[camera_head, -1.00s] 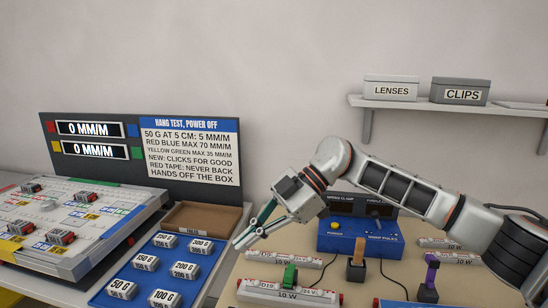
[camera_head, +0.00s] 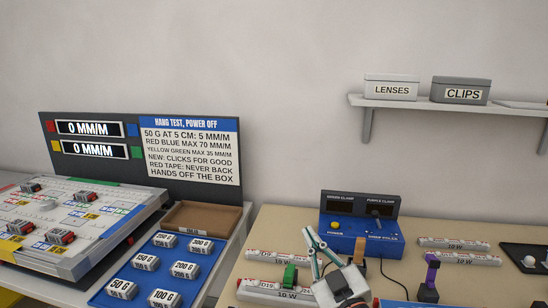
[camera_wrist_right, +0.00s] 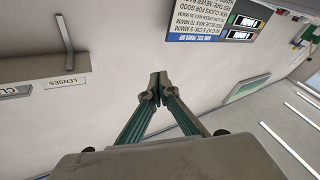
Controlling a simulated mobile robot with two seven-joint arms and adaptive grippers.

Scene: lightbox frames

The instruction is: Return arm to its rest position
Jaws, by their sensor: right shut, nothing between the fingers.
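My right gripper (camera_head: 309,232) is low in the middle of the head view, in front of the blue clamp box (camera_head: 350,236) and over the tan bench. Its green-lined fingers point up and away. In the right wrist view, the fingertips (camera_wrist_right: 157,86) meet with nothing between them, and bare wall shows behind. Most of my right arm is outside the head view. My left gripper is not in view.
White 10 W bars, a green clamp (camera_head: 290,276) and a purple clamp (camera_head: 431,272) are on the tan bench (camera_head: 275,226). A blue tray (camera_head: 133,274) of weights is at left. A shelf (camera_head: 420,104) holds the lenses box and the clips box. The wall space above the bench is clear.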

